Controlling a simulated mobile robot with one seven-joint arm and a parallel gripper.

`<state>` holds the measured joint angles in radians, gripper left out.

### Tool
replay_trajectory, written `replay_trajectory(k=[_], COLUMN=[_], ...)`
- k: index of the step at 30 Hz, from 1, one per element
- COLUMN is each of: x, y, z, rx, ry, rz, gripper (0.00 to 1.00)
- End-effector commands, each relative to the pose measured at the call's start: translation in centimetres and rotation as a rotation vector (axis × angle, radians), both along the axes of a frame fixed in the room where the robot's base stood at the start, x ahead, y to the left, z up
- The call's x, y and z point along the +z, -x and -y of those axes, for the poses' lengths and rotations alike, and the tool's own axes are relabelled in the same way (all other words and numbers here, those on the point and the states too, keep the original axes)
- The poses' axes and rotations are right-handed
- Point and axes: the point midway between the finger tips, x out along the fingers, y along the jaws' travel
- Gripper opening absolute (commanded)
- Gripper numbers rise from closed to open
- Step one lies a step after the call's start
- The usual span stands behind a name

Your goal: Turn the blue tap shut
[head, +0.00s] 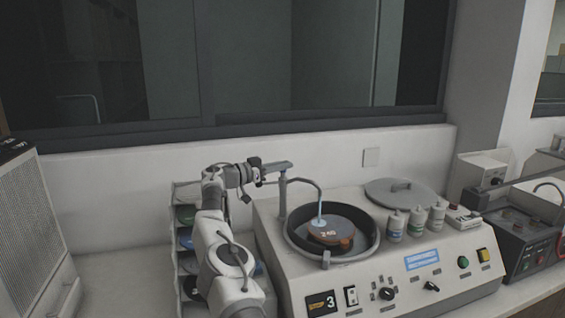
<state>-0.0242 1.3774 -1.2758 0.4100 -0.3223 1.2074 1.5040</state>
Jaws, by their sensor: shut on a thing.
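My gripper (285,165) reaches right from the end of my arm to the top of the upright water pipe (283,200) at the left of the grinding machine. It is shut at the pipe's top, where the blue tap is; the tap's blue part is hidden or too small to make out. From the pipe a thin curved spout (308,182) runs right over the round bowl (366,240). A pale blue stream (319,216) shows below the spout's end, above a brown disc (337,236) marked 240.
The machine's front panel (400,285) carries knobs, buttons and a display showing 3. A grey lid (400,193) and several small bottles (417,221) stand right of the bowl. A rack (184,236) of coloured discs is left, partly behind my arm. A wall rises close behind.

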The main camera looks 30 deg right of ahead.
Motion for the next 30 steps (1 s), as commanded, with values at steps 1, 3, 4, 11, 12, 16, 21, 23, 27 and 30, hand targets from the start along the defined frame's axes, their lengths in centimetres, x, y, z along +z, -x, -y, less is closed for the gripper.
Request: replay_trajectory(k=[1, 3, 4, 11, 12, 16, 21, 23, 27, 30], x=[-0.1, -0.1, -0.1, -0.2, -0.2, -0.1, -0.1, -0.1, -0.1, -0.2], y=[0.1, 0.1, 0.1, 0.1, 0.1, 0.0, 0.0, 0.0, -0.1, -0.1], z=[0.1, 0.1, 0.1, 0.1, 0.1, 0.1, 0.0, 0.0, -0.8, -2.3], rx=[-0.002, -0.003, -0.003, -0.003, -0.003, -0.002, -0.001, -0.001, 0.001, 0.002], ry=[-0.002, -0.002, -0.002, -0.002, -0.002, -0.001, -0.001, -0.001, -0.001, -0.001], rz=[0.000, 0.000, 0.000, 0.000, 0.000, 0.000, 0.000, 0.000, 0.001, 0.002], gripper=[0.00, 0.00, 0.00, 0.15, 0.23, 0.44, 0.44, 0.44, 0.44, 0.44])
